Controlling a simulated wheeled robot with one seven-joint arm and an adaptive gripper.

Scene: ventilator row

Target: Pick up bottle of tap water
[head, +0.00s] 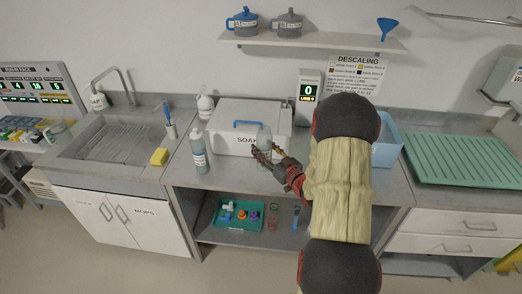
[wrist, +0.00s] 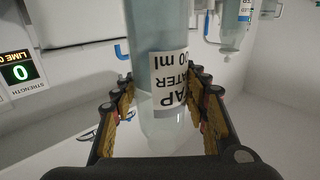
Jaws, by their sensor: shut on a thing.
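The tap water bottle (wrist: 165,118) is clear with a white label reading "TAP WATER", which appears upside down in the wrist view. It stands between the two fingers of my gripper (wrist: 160,100), which is shut on it. In the head view the translucent bottle (head: 264,137) shows above the fingers of my gripper (head: 270,160), in front of the white soak box. Its lower part is hidden by the fingers, and I cannot tell whether it touches the counter.
A labelled bottle (head: 198,152) stands left of the soak box (head: 228,112). A white bottle (head: 205,104) is behind it. The display (head: 308,90) reads 0.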

